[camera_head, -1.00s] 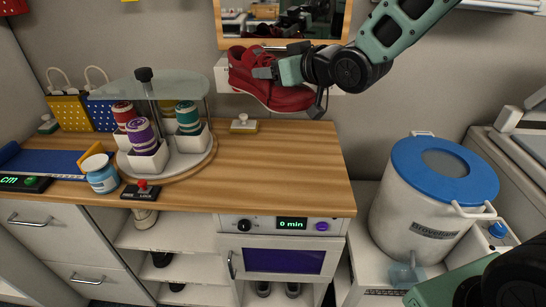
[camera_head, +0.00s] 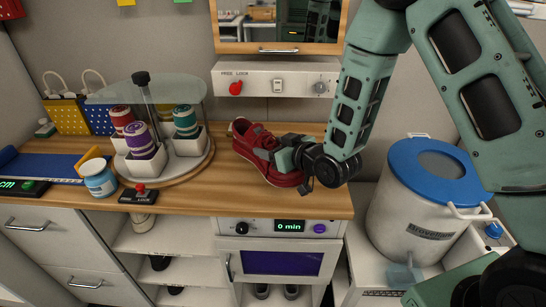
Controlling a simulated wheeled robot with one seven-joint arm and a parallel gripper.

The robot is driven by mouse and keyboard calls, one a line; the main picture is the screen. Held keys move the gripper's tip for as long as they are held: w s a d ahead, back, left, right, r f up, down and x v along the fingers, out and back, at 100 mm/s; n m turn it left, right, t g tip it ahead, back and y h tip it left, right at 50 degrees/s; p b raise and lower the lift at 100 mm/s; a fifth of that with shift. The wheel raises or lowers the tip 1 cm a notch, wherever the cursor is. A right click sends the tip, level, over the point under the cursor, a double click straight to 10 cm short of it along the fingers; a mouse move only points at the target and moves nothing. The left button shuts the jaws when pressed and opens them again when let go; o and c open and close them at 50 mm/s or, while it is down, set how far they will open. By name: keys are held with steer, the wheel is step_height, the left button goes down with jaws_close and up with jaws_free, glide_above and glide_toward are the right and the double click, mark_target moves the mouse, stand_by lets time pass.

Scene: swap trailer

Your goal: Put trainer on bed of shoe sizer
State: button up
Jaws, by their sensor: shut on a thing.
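The red trainer (camera_head: 258,152) is at the right part of the wooden counter, its toe pointing toward the front right. My gripper (camera_head: 283,158) is shut on the trainer near its opening. I cannot tell whether the sole touches the counter or hangs just above it. The shoe sizer (camera_head: 52,165), with a blue bed, a yellow end piece and a green "cm" display (camera_head: 22,187), is at the far left of the counter. Its left end is cut off by the picture edge.
A round carousel (camera_head: 165,170) with thread spools under a glass disc stands between the trainer and the sizer. A switch panel (camera_head: 277,80) is behind. A blue-lidded drum (camera_head: 425,210) stands right.

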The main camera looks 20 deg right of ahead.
steer(key=shift+f, duration=1.75)
steer(key=shift+f, duration=0.15)
steer(key=o, duration=1.2)
steer(key=shift+s, duration=0.1)
